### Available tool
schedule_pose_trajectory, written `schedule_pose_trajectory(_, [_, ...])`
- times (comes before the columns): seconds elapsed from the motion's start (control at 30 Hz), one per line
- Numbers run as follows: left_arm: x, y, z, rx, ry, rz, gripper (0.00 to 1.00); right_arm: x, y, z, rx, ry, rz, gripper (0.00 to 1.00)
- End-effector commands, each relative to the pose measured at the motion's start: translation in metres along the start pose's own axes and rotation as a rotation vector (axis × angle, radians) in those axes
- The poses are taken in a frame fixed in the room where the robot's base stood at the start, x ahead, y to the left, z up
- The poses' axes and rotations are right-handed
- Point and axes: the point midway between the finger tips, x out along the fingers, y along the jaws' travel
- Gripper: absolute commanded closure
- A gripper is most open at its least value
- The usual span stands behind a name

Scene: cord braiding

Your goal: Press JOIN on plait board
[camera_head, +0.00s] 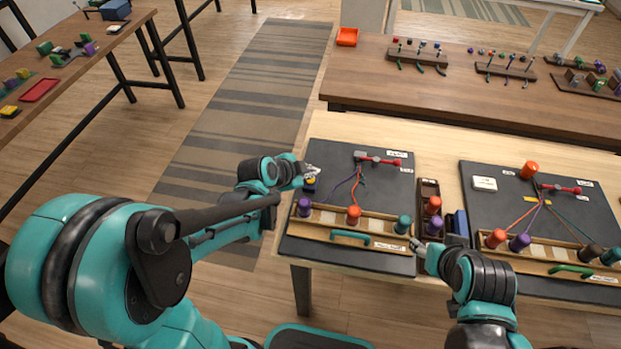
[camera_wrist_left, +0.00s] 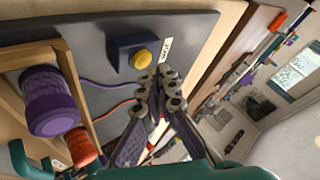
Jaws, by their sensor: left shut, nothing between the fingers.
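The plait board (camera_head: 330,156) is a dark panel on the near table. A dark blue box (camera_wrist_left: 122,52) with a round yellow button (camera_wrist_left: 142,60) sits at its left edge; a small label, too blurred to read, is beside it. In the head view the box (camera_head: 310,187) is partly hidden by my left gripper. My left gripper (camera_head: 312,172) is shut and empty, and in the left wrist view its fingertips (camera_wrist_left: 160,78) appear close to the button; I cannot tell whether they touch it. My right gripper (camera_head: 418,246) is at the board's front right corner; its fingers are too small to read.
Purple (camera_head: 304,207), orange (camera_head: 353,215) and teal (camera_head: 402,224) bobbins stand in the board's front rack, with cords running to a red-handled clamp (camera_head: 378,159). A narrow bobbin tray (camera_head: 429,188) and a second board (camera_head: 468,203) lie to the right.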

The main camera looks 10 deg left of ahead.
Motion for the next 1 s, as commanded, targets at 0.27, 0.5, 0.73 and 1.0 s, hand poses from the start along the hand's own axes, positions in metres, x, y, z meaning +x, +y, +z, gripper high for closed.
schedule_pose_trajectory(0.27, [0.0059,0.0043,0.0043,0.000,0.000,0.000,1.00,0.0065,0.0000,0.0046,0.000,0.000,0.000,0.47])
schedule_pose_trajectory(0.5, [0.0057,0.0042,0.0042,0.000,0.000,0.000,1.00,0.0062,0.0000,0.0044,0.000,0.000,0.000,0.47])
schedule_pose_trajectory(0.73, [0.0063,0.0046,0.0046,0.000,0.000,0.000,1.00,0.0067,0.0000,0.0047,0.000,0.000,0.000,0.47])
schedule_pose_trajectory(1.0, [0.0086,0.0063,0.0063,0.000,0.000,0.000,1.00,0.0086,0.0000,0.0061,0.000,0.000,0.000,0.47])
